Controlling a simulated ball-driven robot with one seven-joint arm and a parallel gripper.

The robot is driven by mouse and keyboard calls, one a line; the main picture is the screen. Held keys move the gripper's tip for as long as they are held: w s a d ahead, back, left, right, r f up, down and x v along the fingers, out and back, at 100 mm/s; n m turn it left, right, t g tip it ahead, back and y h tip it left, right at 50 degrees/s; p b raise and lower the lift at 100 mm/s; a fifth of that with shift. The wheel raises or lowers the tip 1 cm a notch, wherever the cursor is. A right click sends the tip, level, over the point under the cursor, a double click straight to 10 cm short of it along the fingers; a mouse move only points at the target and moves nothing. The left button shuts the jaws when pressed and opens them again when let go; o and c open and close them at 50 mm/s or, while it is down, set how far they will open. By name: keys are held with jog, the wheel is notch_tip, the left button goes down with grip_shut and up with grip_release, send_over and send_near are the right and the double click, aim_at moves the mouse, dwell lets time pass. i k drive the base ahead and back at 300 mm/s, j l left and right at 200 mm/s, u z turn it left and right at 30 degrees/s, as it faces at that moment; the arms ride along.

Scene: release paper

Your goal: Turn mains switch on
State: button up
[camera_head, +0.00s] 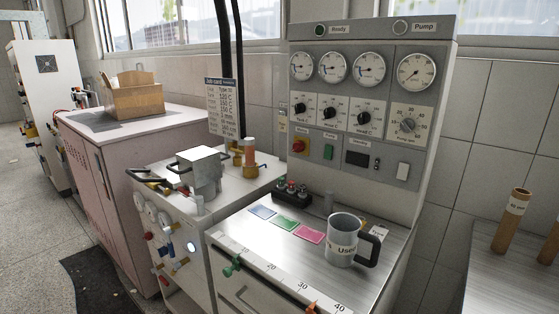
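A grey control panel (372,100) stands upright at the back of the steel bench. The lamp marked Ready (320,29) and the lamp marked Pump (400,26) sit at the top; neither looks clearly lit. My gripper is not in view.
A grey mug (342,240) and several coloured cards (286,223) lie on the steel worktop below the panel. A black block with red-topped knobs (291,193) stands near the panel's foot. A metal pot (200,171) stands on the white unit to the left.

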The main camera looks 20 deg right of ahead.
aim_at(298, 147)
jog(key=i+j+z, duration=0.3)
jog(key=j, duration=0.25)
jog(key=i+j, duration=0.15)
jog(key=j, duration=0.2)
jog(key=i+j+z, duration=0.1)
jog(key=i+j, duration=0.25)
jog(key=j, duration=0.3)
jog(key=i+j+z, duration=0.1)
jog(key=j, duration=0.25)
jog(key=i+j, duration=0.2)
jog(key=j, duration=0.2)
jog(key=i+j+z, duration=0.1)
jog(key=j, duration=0.25)
